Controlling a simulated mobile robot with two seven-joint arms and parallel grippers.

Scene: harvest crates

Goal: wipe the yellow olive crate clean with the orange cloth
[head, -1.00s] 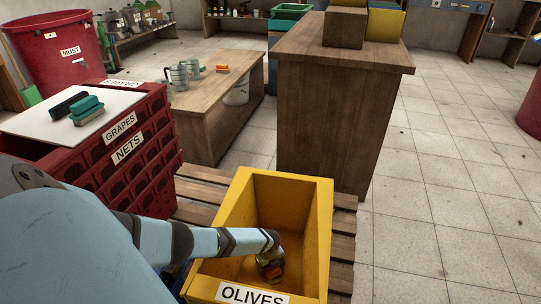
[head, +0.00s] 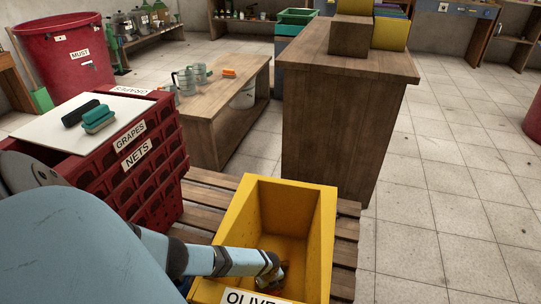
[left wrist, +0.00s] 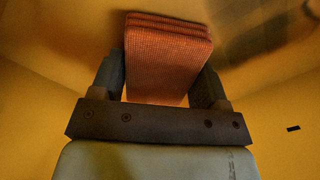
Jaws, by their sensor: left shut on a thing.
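The yellow olive crate (head: 325,235) stands on a wooden pallet, with a white OLIVES label on its near side, partly cut off by the picture's lower edge. My left arm reaches over its left wall, and my left gripper (head: 283,277) is down inside the crate. In the left wrist view the left gripper (left wrist: 160,85) is shut on the folded orange cloth (left wrist: 168,55), held between its two fingers. Yellow crate walls (left wrist: 40,110) surround it there. A dark smudge (left wrist: 255,30) shows on the yellow surface at the upper right, and a small dark mark (left wrist: 293,128) at the right. My right gripper is not in view.
Red crates labelled GRAPES and NETS (head: 140,165) stand left of the olive crate, with a white board (head: 60,128) and brushes (head: 98,118) on top. A tall wooden counter (head: 335,120) stands behind the crate. The tiled floor (head: 440,200) to the right is clear.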

